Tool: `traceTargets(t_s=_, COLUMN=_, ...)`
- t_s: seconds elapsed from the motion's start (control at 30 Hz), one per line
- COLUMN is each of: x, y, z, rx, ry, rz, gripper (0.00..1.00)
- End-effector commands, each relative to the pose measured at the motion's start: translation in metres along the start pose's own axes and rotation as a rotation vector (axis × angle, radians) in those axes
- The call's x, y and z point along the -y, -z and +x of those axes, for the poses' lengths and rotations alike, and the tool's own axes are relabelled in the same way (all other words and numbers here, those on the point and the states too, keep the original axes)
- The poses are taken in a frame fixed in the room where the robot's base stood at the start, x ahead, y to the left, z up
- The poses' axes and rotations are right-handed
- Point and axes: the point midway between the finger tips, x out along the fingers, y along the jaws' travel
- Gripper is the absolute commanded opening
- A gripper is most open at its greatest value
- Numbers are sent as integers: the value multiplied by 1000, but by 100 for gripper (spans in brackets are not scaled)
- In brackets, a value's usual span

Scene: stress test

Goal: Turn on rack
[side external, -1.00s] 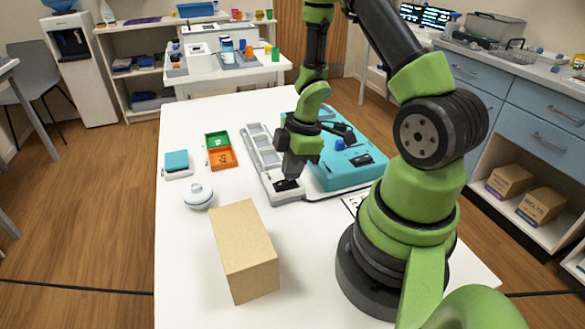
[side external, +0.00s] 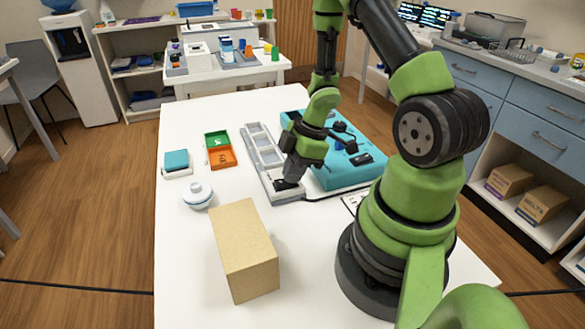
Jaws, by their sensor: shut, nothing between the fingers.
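The rack (side external: 262,152) is a long white strip with several shallow bays, lying on the white table. At its near end is a dark switch (side external: 286,185), mostly hidden by my fingers. My gripper (side external: 287,181) is shut and empty. It tilts down to the left, with its fingertips at the switch. I cannot tell whether they touch it or which way the switch is set.
A teal device (side external: 350,178) stands right of the rack, with a dark cable near its front. A cardboard box (side external: 245,250), a round white-blue object (side external: 197,195), green and orange trays (side external: 220,158) and a teal-topped block (side external: 176,161) stand to the left.

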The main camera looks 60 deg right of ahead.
Motion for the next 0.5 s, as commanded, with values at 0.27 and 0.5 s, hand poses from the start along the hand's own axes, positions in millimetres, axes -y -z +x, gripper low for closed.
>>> traceTargets(t_s=0.27, x=0, y=12, z=0, rx=1, ry=-1, rz=-4, gripper=0)
traceTargets(t_s=0.5, x=0, y=16, z=0, rx=1, ry=0, rz=0, gripper=0)
